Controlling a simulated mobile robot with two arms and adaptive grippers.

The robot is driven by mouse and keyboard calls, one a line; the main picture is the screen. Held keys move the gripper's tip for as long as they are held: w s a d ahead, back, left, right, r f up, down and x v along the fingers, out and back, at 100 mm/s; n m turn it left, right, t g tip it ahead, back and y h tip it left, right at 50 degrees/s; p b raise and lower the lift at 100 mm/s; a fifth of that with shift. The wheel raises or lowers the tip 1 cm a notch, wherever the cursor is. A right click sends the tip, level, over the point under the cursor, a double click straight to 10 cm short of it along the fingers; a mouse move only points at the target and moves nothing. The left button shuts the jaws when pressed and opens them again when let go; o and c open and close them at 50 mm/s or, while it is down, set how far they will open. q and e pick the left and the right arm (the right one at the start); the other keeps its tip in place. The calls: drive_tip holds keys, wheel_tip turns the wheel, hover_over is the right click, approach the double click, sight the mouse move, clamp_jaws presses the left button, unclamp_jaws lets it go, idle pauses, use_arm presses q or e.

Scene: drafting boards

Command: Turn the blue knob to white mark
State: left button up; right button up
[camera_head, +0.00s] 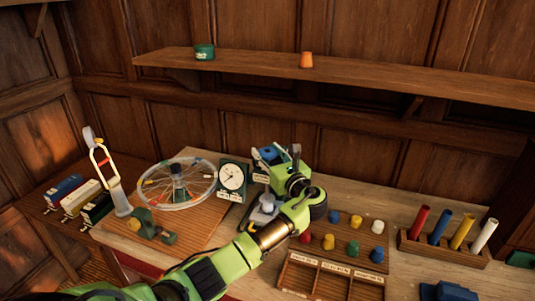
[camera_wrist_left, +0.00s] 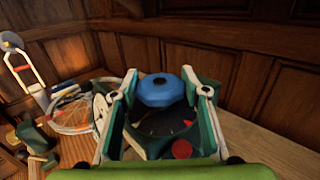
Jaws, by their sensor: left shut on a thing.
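The blue knob (camera_wrist_left: 160,90) is faceted and sits above a dark panel (camera_wrist_left: 147,123) in the left wrist view. My left gripper (camera_wrist_left: 161,84) is shut on the knob, with one finger on each side of it. In the head view the same gripper (camera_head: 277,155) is near the table's back, and a bit of the blue knob (camera_head: 268,153) shows beside its fingers. The panel has small marks beneath the knob and a red round button (camera_wrist_left: 181,149). My right gripper is not in view.
A white-faced dial (camera_head: 232,177) and a spoked wheel (camera_head: 176,183) stand left of the gripper. Several coloured pegs (camera_head: 353,221), a divided wooden tray (camera_head: 330,280) and a rack of coloured tubes (camera_head: 443,248) are to the right. A shelf (camera_head: 400,82) runs above.

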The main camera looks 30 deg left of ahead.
use_arm(q)
drive_tip(key=shift+r, duration=0.15)
drive_tip(key=o, duration=1.1)
drive_tip(key=v, duration=1.2)
drive_tip(key=shift+w, duration=0.1)
